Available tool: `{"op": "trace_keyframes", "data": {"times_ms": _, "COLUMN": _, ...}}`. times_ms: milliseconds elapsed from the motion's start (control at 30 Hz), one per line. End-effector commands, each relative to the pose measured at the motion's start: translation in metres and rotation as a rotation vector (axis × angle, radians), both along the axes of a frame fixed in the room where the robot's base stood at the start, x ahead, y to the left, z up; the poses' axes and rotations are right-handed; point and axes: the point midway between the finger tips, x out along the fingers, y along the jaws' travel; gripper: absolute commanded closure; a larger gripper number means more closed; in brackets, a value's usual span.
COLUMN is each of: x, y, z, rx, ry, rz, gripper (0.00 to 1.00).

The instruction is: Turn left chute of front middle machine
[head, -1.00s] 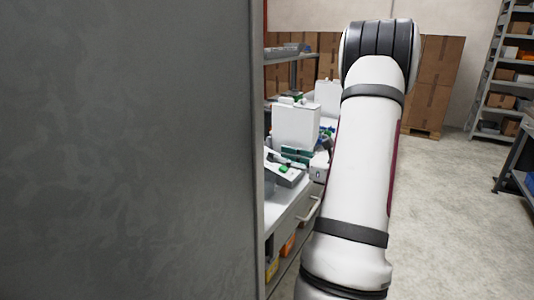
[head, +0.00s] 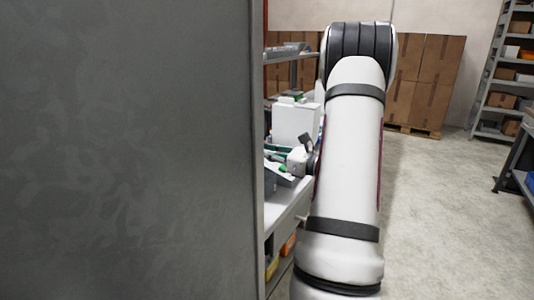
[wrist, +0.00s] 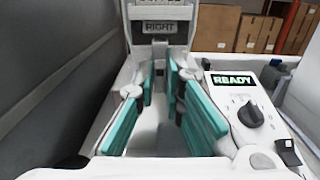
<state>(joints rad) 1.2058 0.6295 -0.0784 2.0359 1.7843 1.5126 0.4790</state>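In the wrist view, a white machine (wrist: 230,100) fills the middle, with a sign (wrist: 160,27) reading RIGHT at its back. Teal chute panels stand on both sides of its channel. The left teal panel (wrist: 120,128) is beside a round pale hub; the right teal panel (wrist: 205,118) is beside another. The left panels slant toward the rear centre. My gripper (head: 297,160) is small and partly hidden by my arm in the head view, close to the machines on the bench. Its fingers are not clear in either view, and I see nothing held.
A READY display (wrist: 232,80) and dark knob (wrist: 250,114) are on the machine's right. A large grey panel (head: 130,150) blocks the head view's left half. Cardboard boxes (head: 420,80) stand behind. The floor (head: 440,210) on the right is clear.

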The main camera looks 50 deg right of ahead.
Motion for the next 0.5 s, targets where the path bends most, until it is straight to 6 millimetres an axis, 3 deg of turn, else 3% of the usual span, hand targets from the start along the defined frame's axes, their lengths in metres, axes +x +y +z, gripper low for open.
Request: {"op": "trace_keyframes", "data": {"times_ms": 500, "x": -0.0010, "y": -0.0008, "z": 0.0011, "rx": 0.107, "ry": 0.010, "rz": 0.001, "gripper": 1.00}}
